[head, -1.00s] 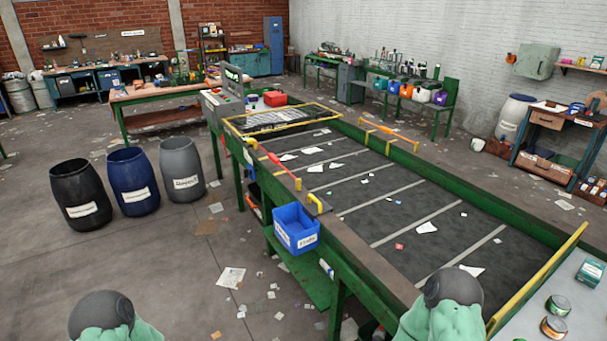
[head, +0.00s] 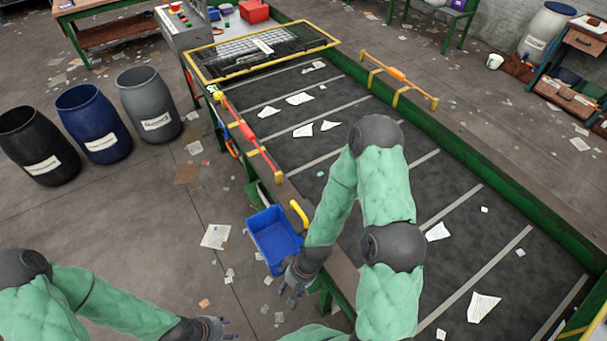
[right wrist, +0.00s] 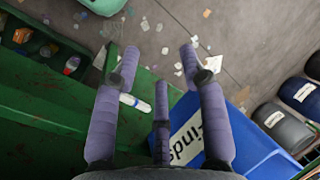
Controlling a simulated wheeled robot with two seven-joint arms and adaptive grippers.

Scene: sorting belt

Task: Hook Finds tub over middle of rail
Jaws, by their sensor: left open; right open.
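The blue Finds tub (head: 272,238) sits against the outer side of the belt's near rail (head: 343,274). Its hook cannot be made out. Beside it, a yellow handle (head: 299,214) stands at the rail. My right gripper (head: 291,291) is open and empty, low at the tub's near right corner. In the right wrist view the open fingers (right wrist: 159,52) spread over the floor and green frame, with the tub (right wrist: 262,158) close at lower right. The tub's white label is partly hidden by a finger. My left gripper (head: 226,330) is open and empty at the bottom edge, apart from the tub.
My right arm covers part of the belt (head: 400,165) and near rail. A red-and-yellow bar (head: 246,132) runs along the near rail beyond the tub. Black, blue (head: 92,125) and grey barrels stand left. Paper scraps litter the open floor.

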